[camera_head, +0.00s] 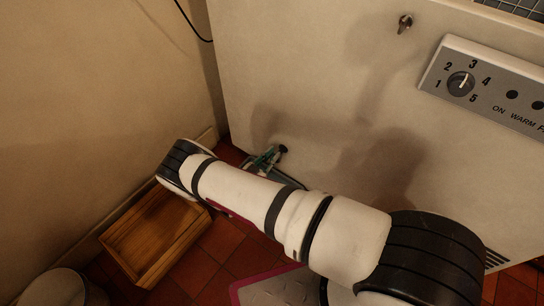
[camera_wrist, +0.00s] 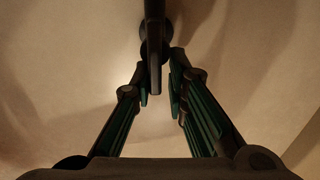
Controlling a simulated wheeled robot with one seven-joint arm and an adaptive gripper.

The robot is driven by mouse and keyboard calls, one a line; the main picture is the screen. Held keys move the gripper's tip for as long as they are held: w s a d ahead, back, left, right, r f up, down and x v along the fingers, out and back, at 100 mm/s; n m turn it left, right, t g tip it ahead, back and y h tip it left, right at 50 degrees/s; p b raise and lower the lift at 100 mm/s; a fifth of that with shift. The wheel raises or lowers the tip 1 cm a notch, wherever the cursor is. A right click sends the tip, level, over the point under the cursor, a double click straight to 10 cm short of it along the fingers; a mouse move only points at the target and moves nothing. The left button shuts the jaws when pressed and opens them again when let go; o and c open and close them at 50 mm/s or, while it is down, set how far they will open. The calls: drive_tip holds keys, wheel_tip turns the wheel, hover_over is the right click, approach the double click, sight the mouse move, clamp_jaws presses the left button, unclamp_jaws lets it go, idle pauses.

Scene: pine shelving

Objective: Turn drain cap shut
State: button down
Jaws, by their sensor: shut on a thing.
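The drain cap (camera_wrist: 153,48) is a dark round piece with a long bar-like handle, on the pale cabinet face in the wrist view. Its bar stands roughly upright in that view. In the head view a small dark part of it (camera_head: 283,149) shows low on the cabinet, beside my fingers. My gripper (camera_wrist: 158,86) is shut on the cap, with the lower end of the bar between its green-lined fingertips. In the head view my gripper (camera_head: 268,158) is partly hidden behind my arm. The exact contact of the pads is dim and hard to see.
The pale cabinet (camera_head: 300,70) carries a control panel (camera_head: 490,85) with a dial at upper right and a small metal knob (camera_head: 404,24) above. A wooden crate (camera_head: 118,252) stands on the red tile floor by the left wall. A pale bucket (camera_head: 55,288) is at lower left.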

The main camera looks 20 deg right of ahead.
drive_tip(key=shift+s+d+f, duration=0.1)
drive_tip(key=shift+s+d, duration=0.15)
drive_tip(key=shift+s, duration=0.1)
drive_tip(key=shift+s+d+f+m, duration=0.2)
drive_tip(key=shift+s+f+m, duration=0.15)
drive_tip(key=shift+m, duration=2.6)
drive_tip(key=shift+s+d+f+m, duration=0.15)
drive_tip(key=shift+s+f+m, duration=0.25)
drive_tip(key=shift+m, duration=2.5)
drive_tip(key=shift+s+d+f+m, duration=0.2)
drive_tip(key=shift+f+m, duration=0.3)
drive_tip(key=shift+m, duration=2.45)
drive_tip(key=c, duration=1.7)
unclamp_jaws()
drive_tip(key=shift+w, duration=0.2)
drive_tip(key=shift+r, duration=0.1)
